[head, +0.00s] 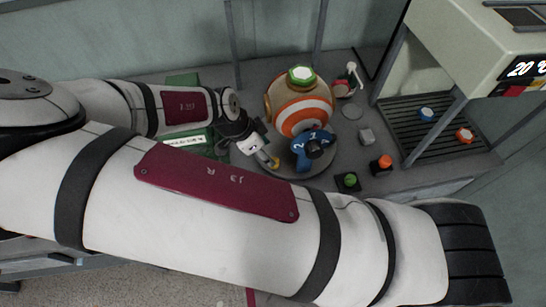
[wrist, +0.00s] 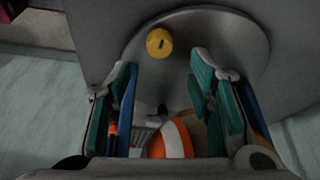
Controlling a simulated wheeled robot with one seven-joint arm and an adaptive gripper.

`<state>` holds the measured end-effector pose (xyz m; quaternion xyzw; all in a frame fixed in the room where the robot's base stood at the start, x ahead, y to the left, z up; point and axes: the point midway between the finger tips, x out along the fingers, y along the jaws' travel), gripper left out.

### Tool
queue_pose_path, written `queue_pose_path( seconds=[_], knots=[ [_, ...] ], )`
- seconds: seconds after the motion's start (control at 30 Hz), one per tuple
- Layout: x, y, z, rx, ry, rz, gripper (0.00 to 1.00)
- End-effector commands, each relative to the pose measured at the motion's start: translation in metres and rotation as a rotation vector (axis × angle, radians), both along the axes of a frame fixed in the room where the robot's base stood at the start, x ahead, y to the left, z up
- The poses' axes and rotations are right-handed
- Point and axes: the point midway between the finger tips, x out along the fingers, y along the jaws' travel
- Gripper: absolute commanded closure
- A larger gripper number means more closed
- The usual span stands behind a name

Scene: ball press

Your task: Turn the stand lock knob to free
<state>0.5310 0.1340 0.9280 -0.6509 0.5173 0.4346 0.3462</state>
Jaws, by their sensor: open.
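The stand lock knob (wrist: 159,42) looks like a small round yellow knob with a dark mark on its top, on the round grey stand (wrist: 225,30). In the head view a small yellow part, likely this knob (head: 274,162), shows at the left edge of the stand (head: 315,170), close to my gripper (head: 262,154). In the wrist view my gripper (wrist: 166,80) is open, with nothing between its fingertips. The knob lies beyond the tips, nearer the left finger in the picture, and appears apart from both.
An orange and white ball (head: 303,112) stands on the stand, also low between the fingers (wrist: 175,138). A blue numbered part (head: 312,147) sits before it. Green (head: 347,181) and orange (head: 382,164) buttons are to the right. A machine (head: 480,45) stands far right.

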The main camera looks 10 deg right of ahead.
Motion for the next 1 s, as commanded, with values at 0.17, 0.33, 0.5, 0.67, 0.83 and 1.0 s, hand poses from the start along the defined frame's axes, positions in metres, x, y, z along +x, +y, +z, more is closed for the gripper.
queue_pose_path(
  seconds=[0.17, 0.33, 0.5, 0.67, 0.83, 1.0],
  knots=[
    [0.002, -0.014, -0.032, -0.002, 0.001, -0.004, 0.52],
    [0.004, -0.022, -0.053, -0.001, 0.002, -0.001, 0.52],
    [0.006, -0.026, -0.063, 0.0, 0.0, 0.0, 0.52],
    [0.006, -0.027, -0.065, 0.0, 0.0, 0.001, 0.52],
    [0.006, -0.026, -0.065, 0.0, 0.0, 0.001, 0.57],
    [0.006, -0.026, -0.065, 0.0, 0.0, 0.001, 0.95]
  ],
)
